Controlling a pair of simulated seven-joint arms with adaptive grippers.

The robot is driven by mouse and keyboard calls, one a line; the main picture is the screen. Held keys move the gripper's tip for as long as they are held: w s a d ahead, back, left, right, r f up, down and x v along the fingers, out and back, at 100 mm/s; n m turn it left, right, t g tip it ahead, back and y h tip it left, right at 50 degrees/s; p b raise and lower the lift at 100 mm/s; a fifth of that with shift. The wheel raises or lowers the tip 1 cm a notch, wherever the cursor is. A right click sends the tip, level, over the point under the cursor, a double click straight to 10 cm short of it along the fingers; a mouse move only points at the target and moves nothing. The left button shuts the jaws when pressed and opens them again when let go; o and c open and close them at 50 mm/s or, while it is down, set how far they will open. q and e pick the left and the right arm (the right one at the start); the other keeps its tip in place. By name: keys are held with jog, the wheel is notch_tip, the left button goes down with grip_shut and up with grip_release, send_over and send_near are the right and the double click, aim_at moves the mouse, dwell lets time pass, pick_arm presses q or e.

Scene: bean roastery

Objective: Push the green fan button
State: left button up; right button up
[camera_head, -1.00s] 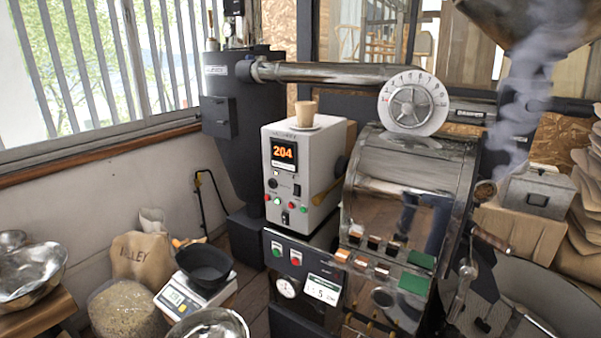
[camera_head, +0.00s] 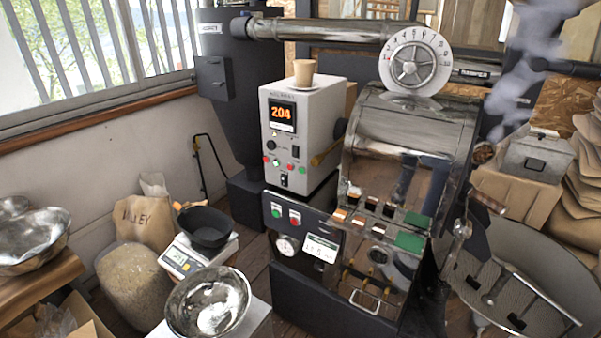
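A green button (camera_head: 276,210) sits on the dark front panel (camera_head: 300,213) of the roaster, left of a red button (camera_head: 295,217). Above it, a light grey control box (camera_head: 301,135) with an orange "204" display (camera_head: 281,114) carries small red and green lights or buttons, one green (camera_head: 290,166). The labels are too small to read, so I cannot tell which green one is the fan button. Neither of my grippers shows in the head view, and nothing touches the panel.
A cup (camera_head: 304,72) stands on top of the control box. A metal bowl (camera_head: 209,302), a scale (camera_head: 188,262) with a black pan (camera_head: 206,227), and sacks are at lower left. The cooling tray (camera_head: 540,262) is at right. Smoke (camera_head: 525,75) rises at upper right.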

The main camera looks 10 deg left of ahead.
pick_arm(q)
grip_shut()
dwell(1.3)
